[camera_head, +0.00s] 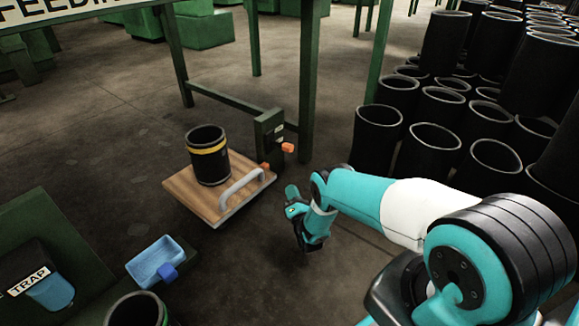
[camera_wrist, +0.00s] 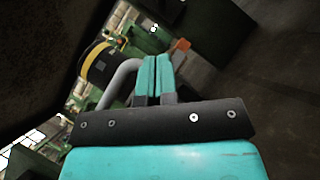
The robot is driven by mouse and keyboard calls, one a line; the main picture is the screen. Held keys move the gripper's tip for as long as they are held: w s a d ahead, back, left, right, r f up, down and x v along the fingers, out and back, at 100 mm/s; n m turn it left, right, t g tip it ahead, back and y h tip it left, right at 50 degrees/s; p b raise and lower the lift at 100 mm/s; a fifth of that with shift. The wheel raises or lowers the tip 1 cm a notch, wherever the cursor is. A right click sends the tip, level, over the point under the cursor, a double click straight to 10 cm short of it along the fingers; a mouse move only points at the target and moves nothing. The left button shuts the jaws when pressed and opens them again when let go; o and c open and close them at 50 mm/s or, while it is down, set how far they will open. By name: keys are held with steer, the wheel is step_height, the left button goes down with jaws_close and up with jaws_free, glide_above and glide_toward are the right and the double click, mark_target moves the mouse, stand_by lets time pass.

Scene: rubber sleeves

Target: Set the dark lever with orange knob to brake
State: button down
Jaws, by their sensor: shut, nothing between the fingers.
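The dark lever's orange knob (camera_head: 288,147) sticks out to the right of a dark green upright housing (camera_head: 268,135) on the green frame. The lever's dark arm is too small to make out clearly. In the wrist view the orange knob (camera_wrist: 181,45) shows just beyond and to the right of the fingertips. My gripper (camera_head: 292,191) is below the knob in the head view, apart from it. Its two teal fingers (camera_wrist: 158,62) are together, with nothing between them.
A wooden board (camera_head: 190,190) with a grey handle (camera_head: 240,187) lies left of my gripper and bears a black sleeve (camera_head: 208,155) with a yellow band. Many black sleeves (camera_head: 427,150) crowd the right. A blue tray (camera_head: 152,258) is at lower left. Floor between is clear.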

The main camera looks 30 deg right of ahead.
steer(key=s, duration=0.1)
steer(key=b, duration=0.6)
glide_toward(287, 147)
steer(key=w+a+f, duration=0.1)
steer(key=w+f, duration=0.2)
steer(key=w, duration=0.2)
steer(key=d+r, duration=0.1)
steer(key=w+d+r, duration=0.1)
steer(key=shift+w+d+r, duration=0.15)
steer(key=shift+d+r, duration=0.05)
steer(key=shift+r, duration=0.2)
steer(key=shift+a+r, duration=0.1)
